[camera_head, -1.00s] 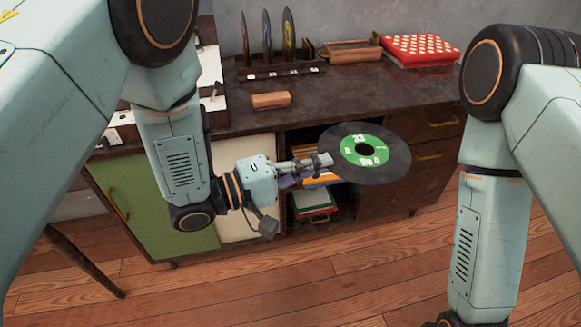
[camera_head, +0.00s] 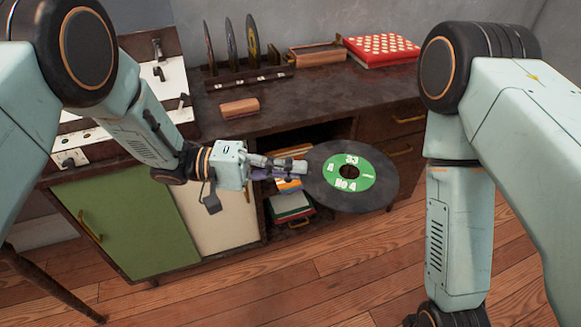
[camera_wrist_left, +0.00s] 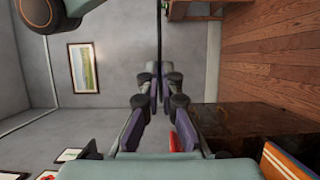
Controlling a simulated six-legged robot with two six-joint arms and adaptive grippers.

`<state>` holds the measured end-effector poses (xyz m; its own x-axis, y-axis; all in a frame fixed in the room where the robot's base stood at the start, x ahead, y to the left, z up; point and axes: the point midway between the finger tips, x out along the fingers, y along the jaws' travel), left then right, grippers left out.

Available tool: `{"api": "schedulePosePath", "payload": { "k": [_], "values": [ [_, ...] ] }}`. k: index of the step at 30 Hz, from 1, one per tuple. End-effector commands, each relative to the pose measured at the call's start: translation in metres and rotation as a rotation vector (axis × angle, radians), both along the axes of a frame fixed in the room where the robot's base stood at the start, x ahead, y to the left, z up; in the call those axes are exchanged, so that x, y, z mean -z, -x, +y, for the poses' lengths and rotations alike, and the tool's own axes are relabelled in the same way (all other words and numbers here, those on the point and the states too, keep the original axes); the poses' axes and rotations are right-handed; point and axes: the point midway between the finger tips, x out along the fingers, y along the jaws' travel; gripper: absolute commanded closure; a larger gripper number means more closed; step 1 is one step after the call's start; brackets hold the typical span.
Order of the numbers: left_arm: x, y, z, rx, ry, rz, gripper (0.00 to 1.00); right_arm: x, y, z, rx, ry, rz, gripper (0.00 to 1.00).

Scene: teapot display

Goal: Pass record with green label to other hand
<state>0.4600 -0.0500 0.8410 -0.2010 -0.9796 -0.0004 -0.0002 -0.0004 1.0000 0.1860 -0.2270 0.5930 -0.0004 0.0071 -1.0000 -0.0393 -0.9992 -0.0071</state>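The black record with the green label (camera_head: 322,190) is held out in front of the cabinet, its label facing up toward the head camera. My left gripper (camera_head: 303,167) is shut on the record's left edge. In the left wrist view the fingers of my left gripper (camera_wrist_left: 157,75) close on the record (camera_wrist_left: 158,32), which shows edge-on as a thin dark line. My right arm hangs down at the right of the head view, to the right of the record and apart from it. Its gripper is cut off by the bottom edge, so its fingers are hidden.
The dark cabinet top (camera_head: 320,98) holds a rack with several upright records (camera_head: 230,45), a wooden block (camera_head: 240,108), a wooden tray (camera_head: 318,53) and a red dotted box (camera_head: 381,48). An open shelf (camera_head: 290,205) lies behind my left gripper. Wooden floor is clear in front.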

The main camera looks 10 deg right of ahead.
Motion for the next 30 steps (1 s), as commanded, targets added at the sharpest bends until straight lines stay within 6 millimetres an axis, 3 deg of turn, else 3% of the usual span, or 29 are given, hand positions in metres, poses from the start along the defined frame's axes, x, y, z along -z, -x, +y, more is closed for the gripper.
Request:
{"api": "schedulePosePath", "payload": {
  "k": [5,19,25,30],
  "values": [
    [0.000,0.003,0.000,0.030,0.000,0.001,1.00,0.000,0.000,0.000,0.000,0.000,0.000,0.64],
    [0.000,0.056,0.000,0.030,0.000,0.001,1.00,0.000,0.000,0.000,0.000,0.000,0.000,0.64],
    [-0.004,0.058,0.008,-0.012,0.001,0.000,1.00,0.000,0.000,0.000,0.000,0.000,0.000,0.64],
    [-0.015,0.054,0.032,-0.137,0.003,0.003,1.00,0.000,0.000,0.000,0.000,0.000,0.000,0.64]
  ]
}}
